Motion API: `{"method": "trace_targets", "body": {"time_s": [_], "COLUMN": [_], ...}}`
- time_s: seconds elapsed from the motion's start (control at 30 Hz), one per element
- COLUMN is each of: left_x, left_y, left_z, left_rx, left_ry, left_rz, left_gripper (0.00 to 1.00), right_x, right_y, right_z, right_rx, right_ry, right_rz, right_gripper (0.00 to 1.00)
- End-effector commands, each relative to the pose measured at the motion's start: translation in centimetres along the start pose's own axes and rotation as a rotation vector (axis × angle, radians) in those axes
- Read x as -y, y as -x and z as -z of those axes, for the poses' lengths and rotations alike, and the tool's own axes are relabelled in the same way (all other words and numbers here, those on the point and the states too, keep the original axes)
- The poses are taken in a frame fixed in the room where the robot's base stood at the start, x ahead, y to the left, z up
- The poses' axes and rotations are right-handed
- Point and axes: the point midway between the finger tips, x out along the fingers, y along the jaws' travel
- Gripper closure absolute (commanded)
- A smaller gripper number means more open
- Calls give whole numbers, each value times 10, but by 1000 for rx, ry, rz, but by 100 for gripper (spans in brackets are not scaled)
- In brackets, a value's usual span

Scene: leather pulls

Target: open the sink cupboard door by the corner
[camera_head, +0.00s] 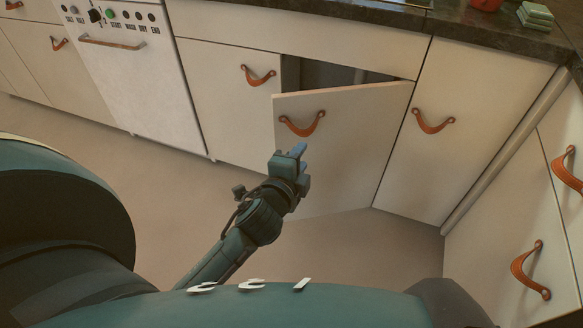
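The sink cupboard door (345,155) is a cream panel with a curved orange-brown leather pull (303,124). It stands partly open, its left side swung out and its right side against the cabinet front. A dark gap (325,76) shows above its top edge. My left gripper (289,152) is in front of the door's left part, below the leather pull. Its blue fingertips overlap the door face in the picture; I cannot tell whether they touch it or how far apart they are. My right gripper is out of view.
A closed door (225,100) is to the left, and another (440,135) to the right, both with leather pulls. A white appliance (135,75) stands farther left. Cabinets with pulls (530,270) line the right side. The dark countertop (350,14) runs above. The floor (330,250) below looks clear.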

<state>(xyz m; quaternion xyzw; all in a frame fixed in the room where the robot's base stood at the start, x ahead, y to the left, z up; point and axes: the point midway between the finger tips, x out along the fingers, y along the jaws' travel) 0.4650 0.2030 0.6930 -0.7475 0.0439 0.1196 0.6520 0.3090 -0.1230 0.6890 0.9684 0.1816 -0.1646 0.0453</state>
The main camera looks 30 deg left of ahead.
Motion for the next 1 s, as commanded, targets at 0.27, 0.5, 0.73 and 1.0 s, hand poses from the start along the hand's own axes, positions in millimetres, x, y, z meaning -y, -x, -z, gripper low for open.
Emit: {"method": "trace_targets", "body": {"time_s": [0.27, 0.5, 0.73, 1.0], "left_x": [-1, -3, -3, -2], "left_y": [20, 36, 40, 40], "left_z": [-1, -2, -2, -2], "left_rx": [0, 0, 0, 1], "left_ry": [-1, 0, 0, 0], "left_rz": [0, 0, 1, -1], "left_gripper": [66, 66, 66, 66], "right_x": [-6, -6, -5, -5], "right_y": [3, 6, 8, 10], "right_z": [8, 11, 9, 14], "right_rx": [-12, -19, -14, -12], "right_ry": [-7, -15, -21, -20], "right_rz": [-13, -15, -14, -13], "right_gripper": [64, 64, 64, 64]}}
